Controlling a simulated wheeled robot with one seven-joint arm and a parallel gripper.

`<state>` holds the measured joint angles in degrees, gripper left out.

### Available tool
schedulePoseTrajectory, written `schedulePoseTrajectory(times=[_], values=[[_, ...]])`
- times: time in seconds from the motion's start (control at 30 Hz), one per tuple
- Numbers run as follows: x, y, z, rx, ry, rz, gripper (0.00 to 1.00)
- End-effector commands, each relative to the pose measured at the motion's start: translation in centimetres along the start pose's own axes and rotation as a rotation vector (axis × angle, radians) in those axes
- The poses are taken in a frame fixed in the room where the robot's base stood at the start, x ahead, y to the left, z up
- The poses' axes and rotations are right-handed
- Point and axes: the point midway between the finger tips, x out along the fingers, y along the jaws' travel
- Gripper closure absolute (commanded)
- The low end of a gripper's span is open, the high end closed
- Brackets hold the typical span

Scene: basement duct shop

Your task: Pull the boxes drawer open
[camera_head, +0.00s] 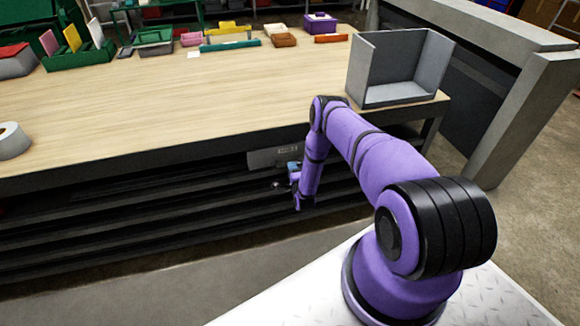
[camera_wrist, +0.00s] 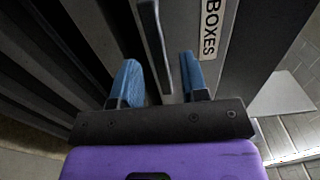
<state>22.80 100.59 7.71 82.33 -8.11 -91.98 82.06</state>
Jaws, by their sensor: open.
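The boxes drawer (camera_head: 262,160) has a grey front under the workbench's top edge in the head view, partly hidden by my arm. In the wrist view its grey front (camera_wrist: 183,22) carries a white label (camera_wrist: 213,30) reading BOXES. A dark bar handle (camera_wrist: 152,38) runs down the front beside the label. My gripper (camera_wrist: 160,68) is open, with one blue finger on each side of the handle's line. The handle's lower end shows between the fingers. I cannot tell whether either finger touches it. The gripper (camera_head: 294,170) is small and partly hidden in the head view.
The wooden workbench (camera_head: 200,95) has dark shelves (camera_head: 140,235) below. A grey open-sided bin (camera_head: 400,95) stands at its right end, and a white roll (camera_head: 12,140) at the left. Several coloured trays line the back. Floor (camera_head: 180,290) in front is clear.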

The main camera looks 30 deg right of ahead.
Motion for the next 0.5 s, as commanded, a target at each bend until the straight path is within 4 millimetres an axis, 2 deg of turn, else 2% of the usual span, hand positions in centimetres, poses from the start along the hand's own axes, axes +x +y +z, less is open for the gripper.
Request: schedulePoseTrajectory(times=[0.2, 0.5], values=[[2.4, 0.0, 0.0, 0.0, -0.001, 0.0, 0.6], [2.9, 0.0, 0.0, 0.001, 0.0, 0.001, 0.6]])
